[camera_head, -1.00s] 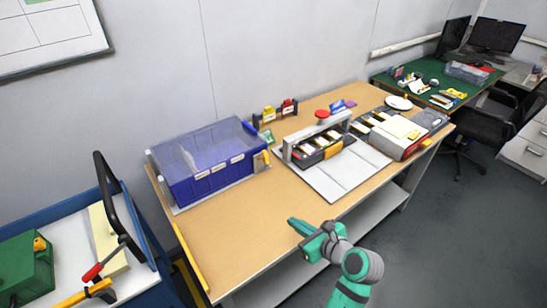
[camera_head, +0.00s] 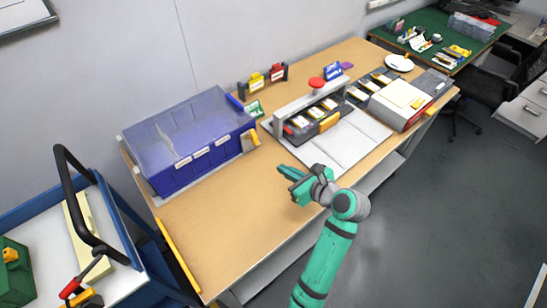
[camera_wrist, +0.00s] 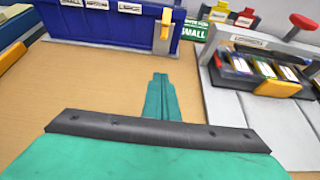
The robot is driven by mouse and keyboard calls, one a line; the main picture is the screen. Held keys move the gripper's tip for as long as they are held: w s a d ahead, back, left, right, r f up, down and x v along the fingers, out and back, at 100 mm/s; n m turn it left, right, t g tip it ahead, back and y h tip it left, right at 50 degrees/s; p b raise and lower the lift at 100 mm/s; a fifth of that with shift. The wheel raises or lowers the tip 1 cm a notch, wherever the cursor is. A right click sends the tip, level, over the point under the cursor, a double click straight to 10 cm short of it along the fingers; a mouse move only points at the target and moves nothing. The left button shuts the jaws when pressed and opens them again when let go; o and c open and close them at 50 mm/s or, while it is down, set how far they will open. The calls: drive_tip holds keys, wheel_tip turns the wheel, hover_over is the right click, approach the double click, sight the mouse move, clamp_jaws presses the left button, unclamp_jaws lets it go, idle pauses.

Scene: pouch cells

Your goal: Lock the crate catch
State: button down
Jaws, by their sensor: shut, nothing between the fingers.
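A blue crate (camera_head: 206,169) with a clear lid (camera_head: 180,132) stands at the back left of the wooden table. Small white labels run along its front. A yellow catch (camera_head: 251,140) sits at the right end of its front. In the wrist view the catch (camera_wrist: 165,24) stands upright on a pale plate on the crate front, straight ahead of my fingers. My gripper (camera_head: 284,174) is shut and empty, over the table in front of the crate and apart from the catch. It shows in the wrist view too (camera_wrist: 160,80). Whether the catch is locked, I cannot tell.
A grey press-like frame with a red knob (camera_head: 317,82) and pouch trays stands right of the crate, with a white panel (camera_head: 340,145) before it. A green SMALL sign (camera_wrist: 194,31) stands beside the crate. The table front left is bare.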

sight(251, 137)
drive_tip(key=x, duration=0.8)
drive_tip(key=shift+w+a+f, duration=0.2)
drive_tip(key=shift+w+a+r, duration=0.7)
drive_tip(key=shift+w+r, duration=0.3)
drive_tip(key=shift+w+a+r, duration=0.2)
drive_tip(key=shift+w+r, duration=0.1)
drive_tip(key=shift+r, duration=0.15)
